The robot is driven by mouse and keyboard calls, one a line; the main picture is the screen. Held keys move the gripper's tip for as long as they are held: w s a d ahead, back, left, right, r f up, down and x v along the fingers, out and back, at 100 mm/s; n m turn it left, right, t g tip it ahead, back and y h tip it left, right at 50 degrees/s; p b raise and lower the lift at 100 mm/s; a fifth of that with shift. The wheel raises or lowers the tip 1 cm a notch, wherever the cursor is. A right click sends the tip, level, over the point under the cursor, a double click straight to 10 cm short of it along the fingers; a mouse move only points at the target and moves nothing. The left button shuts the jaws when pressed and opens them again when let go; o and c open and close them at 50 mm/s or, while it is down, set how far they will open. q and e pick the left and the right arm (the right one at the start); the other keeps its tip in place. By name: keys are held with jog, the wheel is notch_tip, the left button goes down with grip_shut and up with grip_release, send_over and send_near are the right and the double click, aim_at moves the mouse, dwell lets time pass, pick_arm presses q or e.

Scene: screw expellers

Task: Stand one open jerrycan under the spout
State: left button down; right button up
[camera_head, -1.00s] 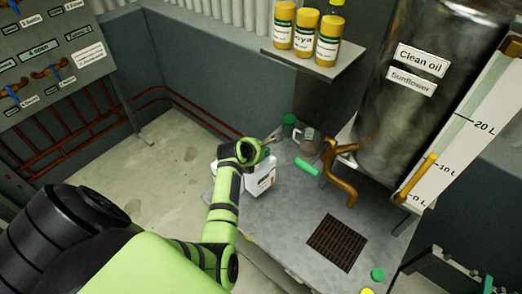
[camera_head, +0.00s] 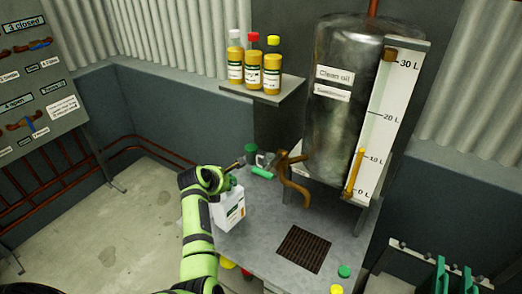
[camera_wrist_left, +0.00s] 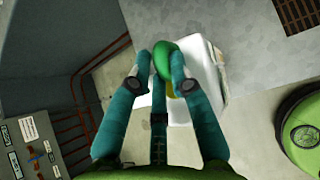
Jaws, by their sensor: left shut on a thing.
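A white jerrycan (camera_head: 229,212) with a label stands upright at the left edge of the grey bench (camera_head: 262,232). It also shows in the left wrist view (camera_wrist_left: 207,90). My left gripper (camera_head: 228,182) is at its top, with the fingers (camera_wrist_left: 163,82) shut on a green part (camera_wrist_left: 163,58). I cannot tell whether this part is a cap or a handle, nor whether the mouth is open. The brown spout (camera_head: 294,190) curves down below the steel tank (camera_head: 340,115), to the right of the jerrycan. My right gripper is not in view.
A dark grate (camera_head: 304,249) is set in the bench below and right of the spout. A green cap (camera_head: 345,271) lies at the front right. Bottles stand on a shelf (camera_head: 262,94) above.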

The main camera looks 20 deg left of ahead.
pick_arm(q)
jog(key=shift+w+a+r, duration=0.1)
jog(key=shift+w+a, duration=0.1)
jog(key=shift+a+r+b, duration=0.4)
jog(key=shift+r+b, duration=0.15)
jog(key=r+b, duration=0.1)
jog(key=s+r+m+b, duration=0.1)
jog(key=r, duration=0.1)
jog(key=shift+s+d+r+h, duration=0.15)
jog(key=shift+s+r+h, duration=0.1)
jog(key=shift+h, duration=0.15)
jog(key=s+d+m+g+h+b, duration=0.3)
jog(key=s+d+m+h+b, duration=0.4)
jog(key=s+d, duration=1.2)
jog(key=m+b, duration=0.1)
jog(key=m, duration=0.2)
jog(key=shift+s+d+r+g+b, duration=0.25)
jog(key=shift+s+r+g+b, duration=0.05)
jog(key=shift+r+g+b, duration=0.1)
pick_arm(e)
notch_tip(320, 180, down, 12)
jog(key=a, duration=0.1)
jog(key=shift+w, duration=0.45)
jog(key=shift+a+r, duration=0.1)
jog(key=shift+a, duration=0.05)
